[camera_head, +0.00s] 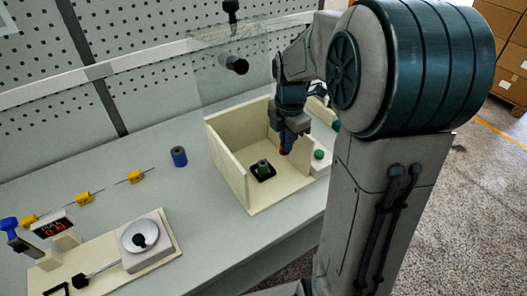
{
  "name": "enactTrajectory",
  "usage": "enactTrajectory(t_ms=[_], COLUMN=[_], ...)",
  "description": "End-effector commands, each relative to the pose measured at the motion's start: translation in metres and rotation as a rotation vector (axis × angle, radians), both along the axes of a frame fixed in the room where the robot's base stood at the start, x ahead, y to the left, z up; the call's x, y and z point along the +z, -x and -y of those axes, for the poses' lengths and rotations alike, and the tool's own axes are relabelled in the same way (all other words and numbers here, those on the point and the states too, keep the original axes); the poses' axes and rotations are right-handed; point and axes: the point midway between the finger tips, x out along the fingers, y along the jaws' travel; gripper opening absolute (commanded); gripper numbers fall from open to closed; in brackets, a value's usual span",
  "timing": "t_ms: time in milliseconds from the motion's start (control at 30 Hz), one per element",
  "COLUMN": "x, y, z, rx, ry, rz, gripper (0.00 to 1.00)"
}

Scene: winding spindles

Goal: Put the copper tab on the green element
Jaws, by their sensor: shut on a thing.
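My gripper (286,150) points down inside the cream open box, near its right wall. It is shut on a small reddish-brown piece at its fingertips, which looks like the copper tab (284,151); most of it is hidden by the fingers. A green element (263,168) stands in a small black holder on the box floor, left of and below my gripper in the picture. The copper piece is apart from this green element and appears above the floor, though its height is hard to tell.
The cream box (228,172) has a clear panel (225,80) behind it. A white block with a green button (319,155) stands by its right wall. A blue spool (179,156) and yellow blocks (135,177) are left. A white scale (140,243) sits front left. Bare table lies between.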

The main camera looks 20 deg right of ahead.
Motion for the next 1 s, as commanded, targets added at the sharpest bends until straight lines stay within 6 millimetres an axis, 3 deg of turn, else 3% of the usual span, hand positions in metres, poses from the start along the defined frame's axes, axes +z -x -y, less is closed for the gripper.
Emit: enactTrajectory(t_ms=[100, 333, 467, 733, 1000], x=[-0.015, -0.036, -0.042, -0.077, -0.081], y=[-0.019, -0.043, -0.048, -0.048, -0.048], z=[-0.020, -0.042, -0.046, -0.046, -0.045], rx=[0.004, -0.003, -0.006, -0.006, -0.007], ry=[-0.001, 0.001, 0.001, 0.001, 0.002], rz=[-0.003, -0.002, 0.000, -0.002, 0.002], gripper=[0.00, 0.00, 0.00, 0.00, 0.00])
